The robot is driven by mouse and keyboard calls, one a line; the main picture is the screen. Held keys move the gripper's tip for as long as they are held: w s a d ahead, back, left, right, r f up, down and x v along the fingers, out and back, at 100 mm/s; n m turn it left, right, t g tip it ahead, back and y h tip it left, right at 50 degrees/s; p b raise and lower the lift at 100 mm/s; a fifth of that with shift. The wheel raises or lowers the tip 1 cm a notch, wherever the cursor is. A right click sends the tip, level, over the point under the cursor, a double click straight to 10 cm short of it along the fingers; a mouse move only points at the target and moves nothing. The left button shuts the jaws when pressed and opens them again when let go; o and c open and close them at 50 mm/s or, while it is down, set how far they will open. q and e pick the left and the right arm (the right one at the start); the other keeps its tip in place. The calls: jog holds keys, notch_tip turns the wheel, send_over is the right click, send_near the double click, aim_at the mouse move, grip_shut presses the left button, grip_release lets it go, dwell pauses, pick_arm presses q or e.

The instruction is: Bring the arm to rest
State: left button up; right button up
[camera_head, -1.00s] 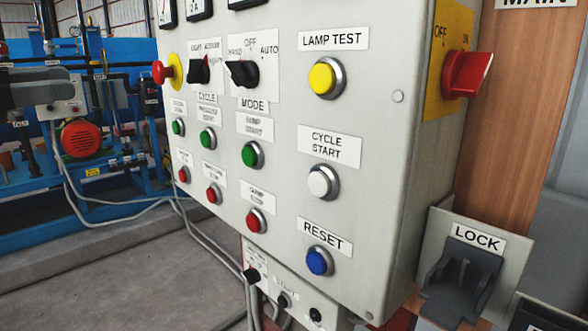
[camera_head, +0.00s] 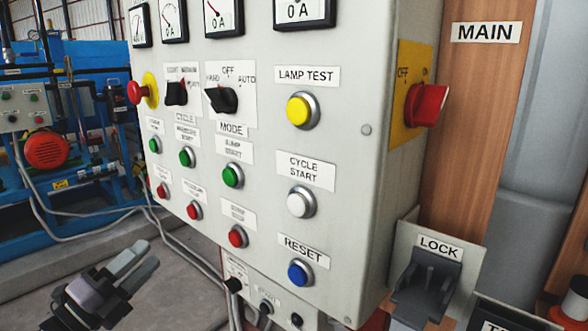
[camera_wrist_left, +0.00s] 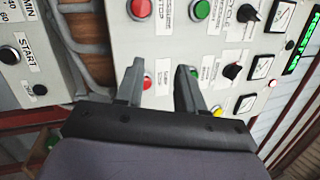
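My left gripper (camera_head: 142,258) shows at the lower left in the head view, over the concrete floor and to the left of the control cabinet. It is apart from the cabinet and touches nothing that I can see. In the left wrist view its two grey fingers (camera_wrist_left: 161,70) stand apart with nothing between them. The control panel (camera_wrist_left: 225,50) lies beyond the fingertips there. My right gripper is in neither view.
The grey control cabinet (camera_head: 345,150) fills the middle, with buttons, selectors and meters. A red main switch (camera_head: 427,105) juts from its right side. A LOCK bracket (camera_head: 428,280) stands at lower right. Blue machinery (camera_head: 75,200) is at the left, with open floor before it.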

pick_arm(q)
jog(key=s+d+f+n+g+y+p, duration=0.1)
jog(key=s+f+n+y, duration=0.35)
jog(key=f+n, duration=0.35)
jog(key=s+d+f+n+g+y+p, duration=0.1)
jog(key=s+d+f+n+y, duration=0.15)
jog(key=s+f+n, duration=0.55)
jog(key=s+d+f+n+g+y+p, duration=0.1)
jog(key=s+d+f+n+g, duration=0.2)
jog(key=s+f+n+g, duration=0.3)
jog(key=s+f+n, duration=0.1)
jog(key=s+f, duration=0.4)
jog(key=f, duration=0.2)
jog(key=shift+s+y, duration=0.2)
jog(key=shift+y, duration=0.2)
jog(key=shift+r, duration=0.1)
